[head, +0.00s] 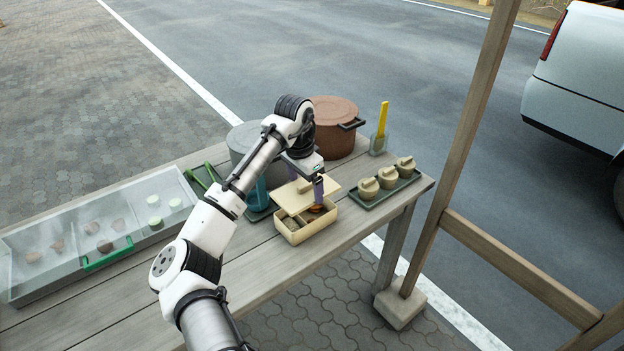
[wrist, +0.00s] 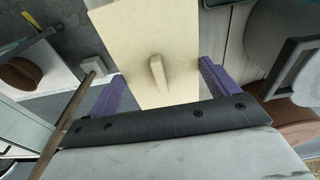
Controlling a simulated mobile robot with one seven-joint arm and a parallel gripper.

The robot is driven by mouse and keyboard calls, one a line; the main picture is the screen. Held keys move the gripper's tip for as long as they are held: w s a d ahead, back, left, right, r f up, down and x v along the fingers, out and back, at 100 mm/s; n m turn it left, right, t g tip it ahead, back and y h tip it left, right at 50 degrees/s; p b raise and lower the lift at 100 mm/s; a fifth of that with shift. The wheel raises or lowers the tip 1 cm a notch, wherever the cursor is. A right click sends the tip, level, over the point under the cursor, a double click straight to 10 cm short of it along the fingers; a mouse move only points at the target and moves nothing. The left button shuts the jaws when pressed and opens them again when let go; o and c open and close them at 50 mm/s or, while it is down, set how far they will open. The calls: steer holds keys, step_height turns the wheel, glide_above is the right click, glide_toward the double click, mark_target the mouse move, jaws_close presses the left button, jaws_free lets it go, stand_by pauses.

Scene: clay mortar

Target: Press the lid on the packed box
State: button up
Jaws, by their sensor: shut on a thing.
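The packed box (head: 292,236) is a small cream box on the wooden table, with dividers and an orange-brown item showing in its open right part. The flat cream lid (head: 291,199) is above the box, shifted to its far left side, so part of the inside shows. From the head view I cannot tell whether lid and box touch. My gripper (head: 316,190) is over the box and shut on the lid. In the wrist view the lid (wrist: 130,45), with a small raised handle, lies between the two purple fingers.
A tray with several lidded pots (head: 388,197) stands right of the box. Behind are a brown pot (head: 333,112), a grey pot (head: 243,137) and a holder with a yellow-handled tool (head: 382,120). A clear-covered case (head: 100,235) fills the left. The front table edge is close.

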steer(key=shift+a+f+b, duration=0.1)
steer(key=shift+f+b, duration=2.05)
steer(key=shift+f, duration=0.65)
steer(key=shift+p, duration=0.8)
steer(key=shift+f+p, duration=0.4)
steer(key=shift+f, duration=0.1)
stand_by(0.5)
steer(key=o, duration=0.8)
steer(key=shift+c, duration=0.2)
steer(key=shift+r, duration=0.1)
steer(key=shift+r+p, duration=2.85)
steer(key=shift+r, duration=0.05)
